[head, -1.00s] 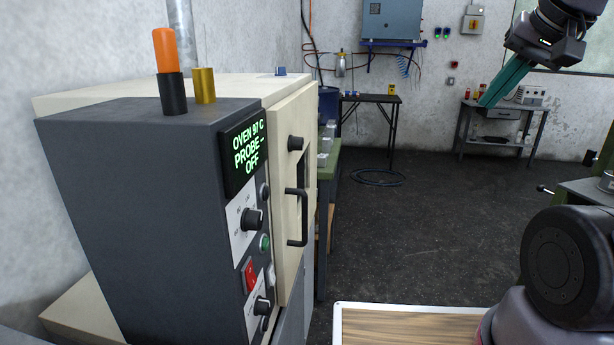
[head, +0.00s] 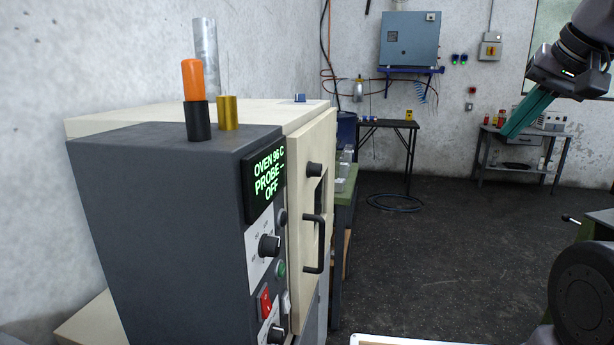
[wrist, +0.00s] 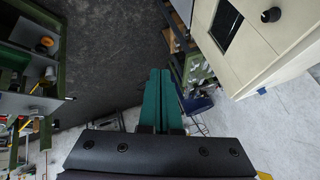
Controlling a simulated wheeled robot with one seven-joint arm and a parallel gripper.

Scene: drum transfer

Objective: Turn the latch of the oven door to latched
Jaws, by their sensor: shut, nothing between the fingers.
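The oven (head: 170,200) stands at the left of the head view, with a dark control housing and a cream body. Its cream door (head: 306,190) carries a round black latch knob (head: 314,169) near the top and a black bar handle (head: 314,243) below it. The door looks shut. In the wrist view the door (wrist: 290,25) and a black knob (wrist: 271,15) show at upper right. My gripper (head: 508,132), with green fingers, is at the upper right of the head view, well apart from the oven. Its fingers (wrist: 161,75) are together and empty in the wrist view.
An orange-topped post (head: 194,80) and a brass post (head: 228,113) stand on the housing. A green bench (head: 344,195) lies behind the door. Open dark floor (head: 430,250) lies between the oven and my arm.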

